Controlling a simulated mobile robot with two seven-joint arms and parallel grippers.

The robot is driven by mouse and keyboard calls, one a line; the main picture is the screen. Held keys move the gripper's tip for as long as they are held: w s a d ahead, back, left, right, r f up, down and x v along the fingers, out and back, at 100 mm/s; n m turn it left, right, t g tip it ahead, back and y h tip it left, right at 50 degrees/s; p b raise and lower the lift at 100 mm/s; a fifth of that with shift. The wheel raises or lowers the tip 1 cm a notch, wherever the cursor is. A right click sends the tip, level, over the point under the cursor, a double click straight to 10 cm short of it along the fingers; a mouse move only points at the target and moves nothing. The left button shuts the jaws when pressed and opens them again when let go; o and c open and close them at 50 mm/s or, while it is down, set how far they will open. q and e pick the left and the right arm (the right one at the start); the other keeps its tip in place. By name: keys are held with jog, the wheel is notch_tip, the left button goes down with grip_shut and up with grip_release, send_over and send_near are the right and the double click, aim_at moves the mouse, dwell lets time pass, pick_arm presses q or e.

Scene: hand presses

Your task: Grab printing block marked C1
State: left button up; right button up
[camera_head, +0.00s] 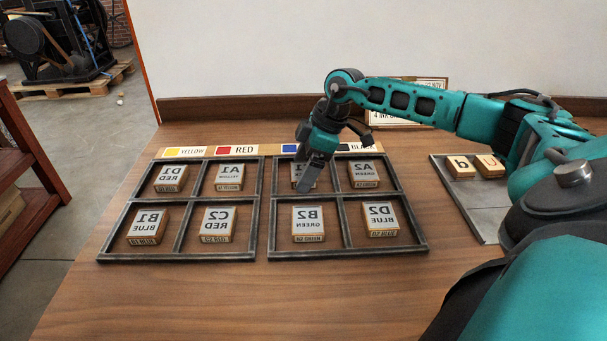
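My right gripper (305,185) points down over the upper left compartment of the right-hand tray (348,250). A block (297,184) with a pale mirrored label and wooden sides lies there, largely hidden behind the fingers. Its marking cannot be read in full. No other tray block shows C1; the readable ones are D1, A1, B1, C2, A2, B2 and D2. The fingers overlap the block in the picture, and I cannot tell whether they touch it or how far apart they are. My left gripper is not in view.
The left-hand tray (184,250) holds blocks D1 (171,178), A1 (230,177), B1 (148,223) and C2 (219,222). A2 (365,173), B2 (308,222) and D2 (380,218) surround the gripper. A grey tray (482,222) with two letter blocks lies right. The front table is clear.

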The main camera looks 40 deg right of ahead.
jog(key=c, duration=0.9)
